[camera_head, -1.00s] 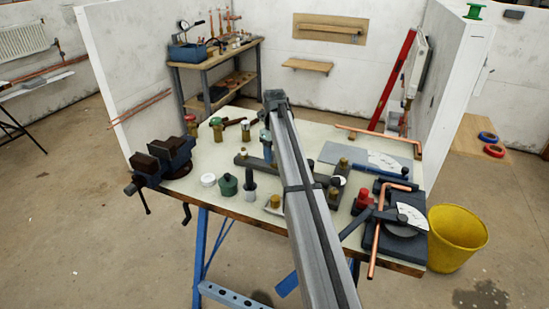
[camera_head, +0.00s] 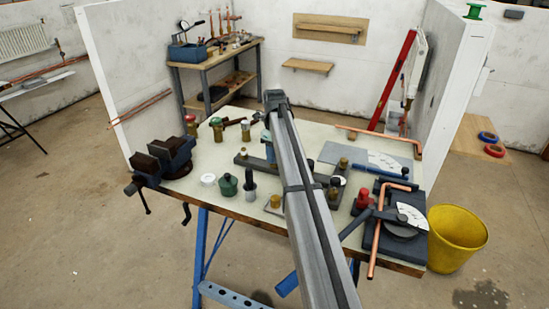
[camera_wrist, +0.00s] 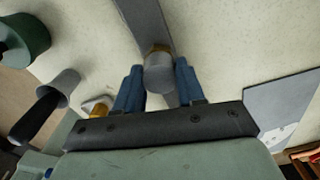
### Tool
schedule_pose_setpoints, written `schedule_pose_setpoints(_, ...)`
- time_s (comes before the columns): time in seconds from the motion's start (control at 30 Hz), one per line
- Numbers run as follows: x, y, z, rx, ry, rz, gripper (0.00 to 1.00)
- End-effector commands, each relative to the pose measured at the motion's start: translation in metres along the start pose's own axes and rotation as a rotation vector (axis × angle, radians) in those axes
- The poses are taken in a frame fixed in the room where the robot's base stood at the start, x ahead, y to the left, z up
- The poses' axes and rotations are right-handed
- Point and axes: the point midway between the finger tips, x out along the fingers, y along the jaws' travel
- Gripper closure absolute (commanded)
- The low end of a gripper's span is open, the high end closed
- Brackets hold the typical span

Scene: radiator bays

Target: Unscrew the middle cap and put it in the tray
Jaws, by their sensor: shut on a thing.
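My gripper (camera_wrist: 157,85) is shut on a grey cylindrical cap (camera_wrist: 159,74), with a blue finger on each side of it. A brass part (camera_wrist: 158,48) shows at the far end of the cap, over a dark grey bar (camera_wrist: 147,22). I cannot tell whether the cap is seated or loose. In the head view the bar (camera_head: 247,160) lies across the bench, and my arm hides the cap and much of the bar's middle. A small pale square piece, perhaps the tray (camera_head: 274,205), holds a brass part near the front edge.
A vise (camera_head: 165,158) is at the left edge. A pipe bender (camera_head: 402,222) and red fitting (camera_head: 363,198) crowd the right. A grey sheet (camera_head: 345,152) lies behind.

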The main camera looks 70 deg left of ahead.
Motion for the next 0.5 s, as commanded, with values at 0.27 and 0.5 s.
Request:
schedule_pose_setpoints(0.27, -0.0003, -0.0001, 0.0000, -0.285, -0.001, 0.000, 1.00)
schedule_pose_setpoints(0.5, -0.0004, -0.0001, -0.0001, -0.531, -0.001, -0.001, 1.00)
